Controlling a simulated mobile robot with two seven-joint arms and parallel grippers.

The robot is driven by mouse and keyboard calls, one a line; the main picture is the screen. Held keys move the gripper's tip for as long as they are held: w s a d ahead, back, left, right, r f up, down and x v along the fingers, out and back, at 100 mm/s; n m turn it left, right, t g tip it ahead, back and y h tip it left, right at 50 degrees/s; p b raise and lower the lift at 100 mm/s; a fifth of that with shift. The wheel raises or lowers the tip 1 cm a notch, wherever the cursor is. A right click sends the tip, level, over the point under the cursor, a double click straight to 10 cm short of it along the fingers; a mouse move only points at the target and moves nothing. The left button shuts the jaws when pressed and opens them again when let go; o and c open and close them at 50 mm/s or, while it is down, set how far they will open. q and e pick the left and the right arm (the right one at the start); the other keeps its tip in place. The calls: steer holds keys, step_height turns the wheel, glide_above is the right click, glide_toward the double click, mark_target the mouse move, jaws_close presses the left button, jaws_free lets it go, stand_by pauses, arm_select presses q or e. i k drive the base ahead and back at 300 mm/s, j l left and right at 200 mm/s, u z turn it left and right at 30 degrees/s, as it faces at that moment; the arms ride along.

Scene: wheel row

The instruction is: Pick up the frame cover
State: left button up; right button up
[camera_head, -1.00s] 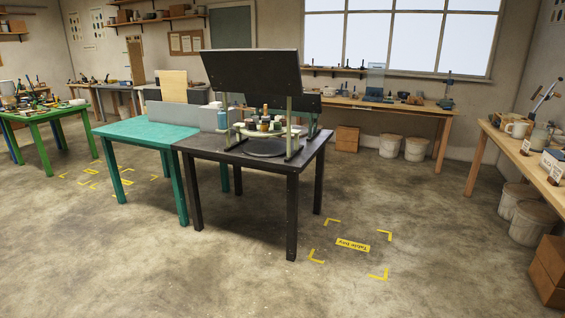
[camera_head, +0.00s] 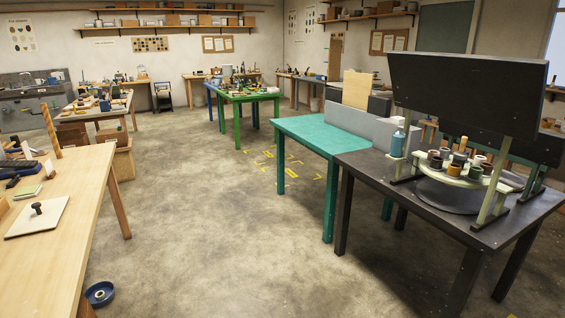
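A pale, flat, square board with a dark knob (camera_head: 38,217) lies on the wooden table (camera_head: 80,215) at the left. It may be the frame cover, but I cannot tell for certain. A large dark panel on posts (camera_head: 465,90) stands over the black table (camera_head: 385,197) at the right. Neither of my grippers is in view.
A blue wheel-like ring (camera_head: 100,294) lies on the floor by the wooden table. A teal table (camera_head: 310,134) adjoins the black one. Open floor (camera_head: 205,220) runs between the left and right tables.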

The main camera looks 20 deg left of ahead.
mark_target(41, 215)
steer(key=i+j+u, duration=0.2)
steer(key=u, duration=0.2)
steer(key=i+u, duration=0.85)
steer(key=i+l+u, duration=0.15)
steer(key=u, duration=0.3)
steer(key=i, duration=0.1)
